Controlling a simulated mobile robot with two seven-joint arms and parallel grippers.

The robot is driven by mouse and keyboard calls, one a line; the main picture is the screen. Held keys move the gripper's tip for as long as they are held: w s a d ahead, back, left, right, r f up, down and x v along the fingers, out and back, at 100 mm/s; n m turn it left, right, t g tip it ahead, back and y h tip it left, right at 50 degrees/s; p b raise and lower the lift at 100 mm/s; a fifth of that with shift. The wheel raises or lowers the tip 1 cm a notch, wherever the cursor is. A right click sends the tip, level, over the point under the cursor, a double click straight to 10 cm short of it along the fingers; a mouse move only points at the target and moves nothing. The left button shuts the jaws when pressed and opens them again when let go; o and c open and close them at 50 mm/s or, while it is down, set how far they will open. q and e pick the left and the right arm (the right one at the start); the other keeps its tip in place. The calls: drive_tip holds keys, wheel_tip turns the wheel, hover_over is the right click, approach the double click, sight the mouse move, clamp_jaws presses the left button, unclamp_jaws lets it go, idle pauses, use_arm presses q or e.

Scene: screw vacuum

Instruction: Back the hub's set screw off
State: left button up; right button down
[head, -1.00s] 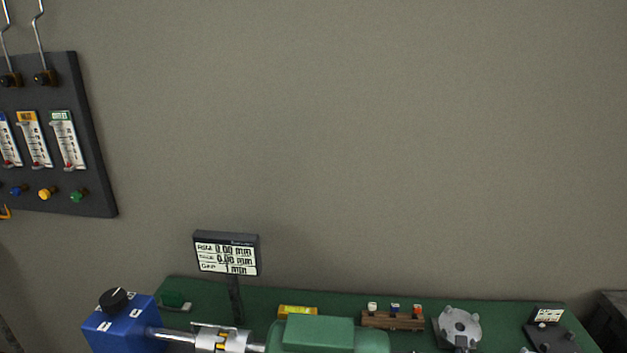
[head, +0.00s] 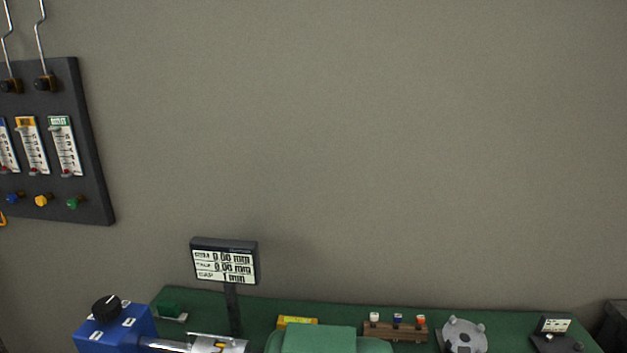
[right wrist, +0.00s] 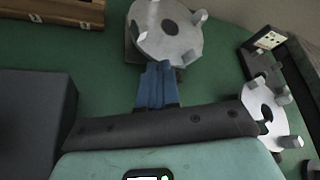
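The silver coupling hub (head: 217,343) sits at the bottom edge of the head view, cut off by it, between the blue box (head: 115,330) and the green motor-like housing (head: 318,341). A yellow part shows in it; the set screw cannot be made out. My right gripper (right wrist: 158,70) shows in the right wrist view, its two blue fingers together with nothing visible between them. Their tips are close in the picture to a grey knobbed disc (right wrist: 166,30); contact cannot be told. The left gripper is in neither view.
A green bench top (head: 275,305) carries a readout display (head: 224,262), a wooden rack (head: 395,330) and a small dark stand (head: 552,333). In the right wrist view, a pale knobbed disc (right wrist: 278,122) lies right of my gripper. A dark wall panel (head: 85,140) hangs at left.

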drive_tip(key=shift+f, duration=0.1)
drive_tip(key=shift+a+r, duration=0.2)
drive_tip(key=shift+r, duration=0.05)
drive_tip(key=s, duration=0.1)
drive_tip(key=s+b, duration=0.1)
drive_tip(key=s, duration=0.1)
drive_tip(key=s+b, duration=0.1)
drive_tip(key=shift+s+a, duration=0.3)
drive_tip(key=shift+s, duration=0.05)
drive_tip(key=shift+s+a+b, duration=0.1)
drive_tip(key=shift+s+b, duration=0.35)
drive_tip(key=shift+s, duration=0.15)
